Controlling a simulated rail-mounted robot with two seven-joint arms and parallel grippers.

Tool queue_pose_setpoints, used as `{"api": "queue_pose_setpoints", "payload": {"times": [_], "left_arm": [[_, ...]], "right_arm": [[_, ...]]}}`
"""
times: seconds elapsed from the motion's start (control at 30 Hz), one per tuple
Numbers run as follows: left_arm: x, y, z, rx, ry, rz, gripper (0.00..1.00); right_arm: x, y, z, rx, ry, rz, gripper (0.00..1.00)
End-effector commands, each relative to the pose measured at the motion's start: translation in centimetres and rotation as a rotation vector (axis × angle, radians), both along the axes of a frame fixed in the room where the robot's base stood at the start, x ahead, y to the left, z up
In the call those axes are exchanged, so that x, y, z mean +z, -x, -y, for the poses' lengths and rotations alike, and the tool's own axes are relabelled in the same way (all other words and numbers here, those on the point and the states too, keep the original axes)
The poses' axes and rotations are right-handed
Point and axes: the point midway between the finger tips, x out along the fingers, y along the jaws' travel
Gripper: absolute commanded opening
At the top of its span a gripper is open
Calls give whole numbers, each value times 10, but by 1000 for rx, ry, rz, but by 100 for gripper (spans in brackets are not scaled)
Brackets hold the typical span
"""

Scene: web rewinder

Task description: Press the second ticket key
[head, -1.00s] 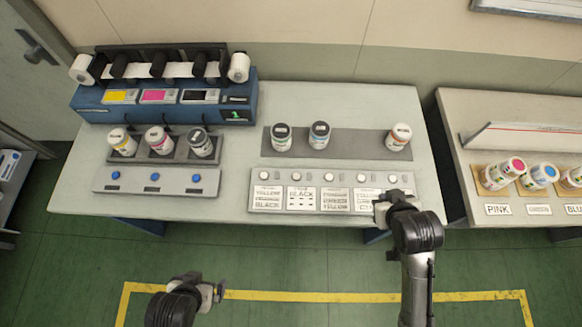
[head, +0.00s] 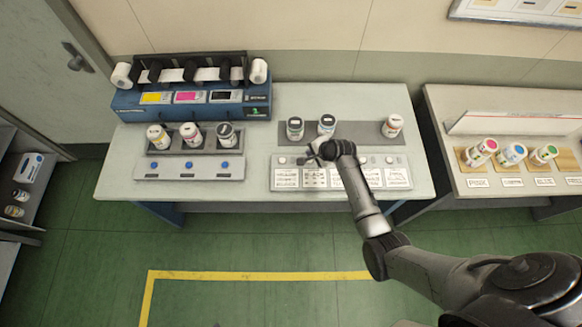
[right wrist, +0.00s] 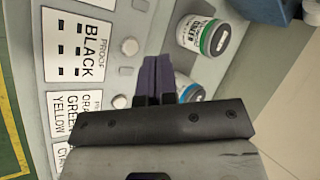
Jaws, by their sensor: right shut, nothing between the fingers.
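The grey ticket panel (head: 398,160) on the table carries a row of white round keys above printed cards. My right gripper (head: 314,153) is shut and empty, over the left part of this row, and hides some keys in the head view. In the right wrist view the shut dark fingertips (right wrist: 154,62) are close beside the second ticket key (right wrist: 130,47), which lines up with the PROOF BLACK card (right wrist: 80,48). I cannot tell whether they touch. The third key (right wrist: 122,101) shows below it. My left gripper is out of view.
A panel with blue buttons (head: 189,167) lies left, below the blue printing machine (head: 200,107). Another table with jars stands right.

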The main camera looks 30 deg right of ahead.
Motion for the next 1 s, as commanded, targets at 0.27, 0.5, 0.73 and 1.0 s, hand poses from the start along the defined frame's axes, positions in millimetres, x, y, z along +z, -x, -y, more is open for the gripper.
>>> {"api": "queue_pose_setpoints", "payload": {"times": [0.27, 0.5, 0.73, 1.0], "left_arm": [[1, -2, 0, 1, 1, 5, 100], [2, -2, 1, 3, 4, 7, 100], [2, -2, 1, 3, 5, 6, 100], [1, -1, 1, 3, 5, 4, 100]], "right_arm": [[8, -16, 7, -377, -269, 55, 0], [11, -18, 9, -520, -383, 50, 0], [11, -18, 9, -552, -412, 42, 0], [11, -18, 9, -551, -411, 42, 0]]}}
